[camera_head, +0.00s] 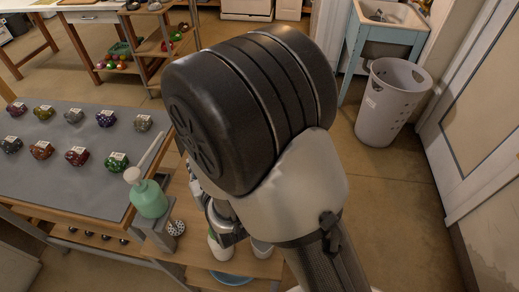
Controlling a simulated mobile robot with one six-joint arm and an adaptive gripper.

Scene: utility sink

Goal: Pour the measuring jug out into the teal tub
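My gripper (228,234) is small in the head view, low in the middle and partly behind my own large arm link. It points down over a small wooden stand. A whitish vessel (220,250), possibly the measuring jug, is right below and beside the fingers. I cannot tell whether the fingers touch or hold it. A second pale, cup-like vessel (262,249) is just to the right, partly covered by my arm. A blue, round, tub-like rim (232,278) shows lower down at the picture's bottom, possibly the teal tub. Its contents cannot be made out.
A green pump bottle (148,199) stands on a grey block left of the gripper, near a round perforated metal piece (177,228). A grey-topped table (60,170) with several coloured clusters fills the left. A grey basket (385,115) and blue-framed sink (395,14) are at right.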

